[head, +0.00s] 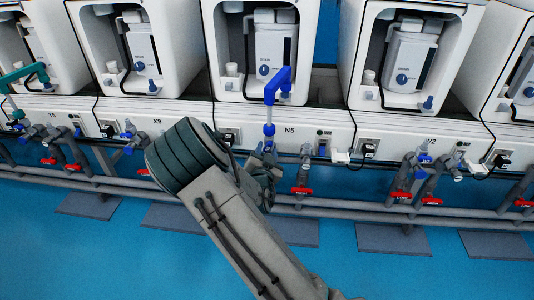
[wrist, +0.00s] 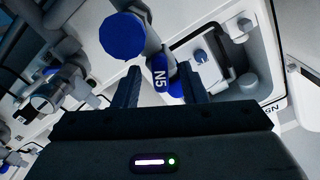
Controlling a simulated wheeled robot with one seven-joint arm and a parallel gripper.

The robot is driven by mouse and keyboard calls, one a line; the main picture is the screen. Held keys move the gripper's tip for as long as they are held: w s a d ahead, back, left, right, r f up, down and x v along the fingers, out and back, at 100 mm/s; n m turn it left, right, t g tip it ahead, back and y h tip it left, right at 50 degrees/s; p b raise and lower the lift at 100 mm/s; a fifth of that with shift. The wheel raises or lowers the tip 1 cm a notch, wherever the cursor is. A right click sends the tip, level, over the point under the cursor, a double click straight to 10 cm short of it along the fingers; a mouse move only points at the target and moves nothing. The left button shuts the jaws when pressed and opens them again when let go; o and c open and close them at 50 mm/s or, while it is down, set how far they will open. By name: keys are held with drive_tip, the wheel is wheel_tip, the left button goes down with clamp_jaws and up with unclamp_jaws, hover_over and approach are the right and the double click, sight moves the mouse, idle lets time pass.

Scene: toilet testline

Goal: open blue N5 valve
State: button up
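The blue N5 valve shows in the wrist view as a blue part marked N5 (wrist: 160,78), with a large round blue end (wrist: 121,36) up and to its left. In the head view a tall blue fitting (head: 278,86) stands on a pale stem above the N5 label, and its lower end is partly hidden by my gripper (head: 264,152). In the wrist view my gripper (wrist: 160,90) has its two fingers apart, with the N5-marked part showing between or just beyond their tips. A gap shows on its left side; I cannot tell whether the right finger touches it.
White toilet test units (head: 258,50) stand in a row behind. Grey pipes (head: 350,203) with several red-handled valves (head: 302,191) run along the front. A teal fitting (head: 22,76) stands at the far left. The blue floor (head: 400,270) in front is mostly clear.

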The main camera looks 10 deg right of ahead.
drive_tip(key=shift+w+d, duration=0.15)
drive_tip(key=shift+w, duration=0.25)
clamp_jaws()
drive_tip(key=shift+n+p, duration=0.4)
drive_tip(key=shift+n, duration=2.5)
unclamp_jaws()
